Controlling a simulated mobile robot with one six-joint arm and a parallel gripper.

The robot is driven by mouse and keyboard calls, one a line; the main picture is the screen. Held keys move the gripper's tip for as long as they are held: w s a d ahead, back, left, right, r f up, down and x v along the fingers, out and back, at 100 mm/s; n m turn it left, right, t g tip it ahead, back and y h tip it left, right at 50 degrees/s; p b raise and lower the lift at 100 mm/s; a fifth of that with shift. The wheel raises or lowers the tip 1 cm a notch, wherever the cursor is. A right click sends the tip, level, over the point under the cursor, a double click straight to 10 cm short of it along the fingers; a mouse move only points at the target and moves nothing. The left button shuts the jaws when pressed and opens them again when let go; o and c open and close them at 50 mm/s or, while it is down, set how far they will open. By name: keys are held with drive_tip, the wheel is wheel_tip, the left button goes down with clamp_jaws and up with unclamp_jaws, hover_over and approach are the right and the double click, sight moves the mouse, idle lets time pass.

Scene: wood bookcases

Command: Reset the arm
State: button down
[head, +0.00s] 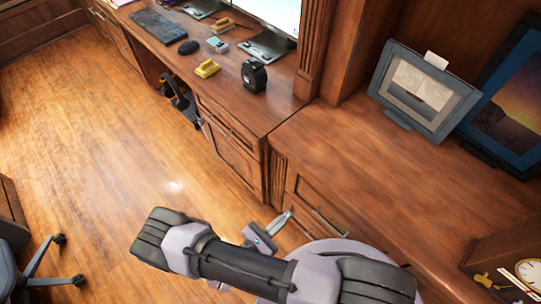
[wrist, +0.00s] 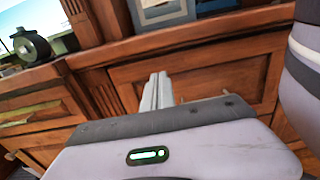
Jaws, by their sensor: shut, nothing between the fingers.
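My arm reaches across the lower middle of the head view, in front of the wooden desk (head: 345,165). My gripper (head: 284,216) points at the drawer fronts below the desk top. In the wrist view my gripper (wrist: 157,90) shows its two pale fingers pressed together, with nothing between them. The fingers stand in front of a wooden drawer front (wrist: 210,75) with a metal handle. I cannot tell the exact gap between the fingertips and the drawer.
A framed picture (head: 424,92) stands at right. An office chair (head: 40,270) is at lower left. The floor (head: 90,130) at left is clear.

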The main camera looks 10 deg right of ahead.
drive_tip(key=s+r+m+g+y, duration=0.2)
drive_tip(key=r+m+y, duration=0.6)
drive_tip(key=r+m, duration=0.6)
drive_tip(key=s+d+r+m+g+y, duration=0.1)
drive_tip(key=s+r+m+g+y, duration=0.1)
drive_tip(key=r+m+y, duration=0.6)
wheel_tip(320, 180, up, 20)
drive_tip(key=m, duration=0.7)
drive_tip(key=shift+s+f+g+y, duration=0.2)
drive_tip(key=shift+g+y, duration=0.1)
drive_tip(key=shift+y, duration=0.1)
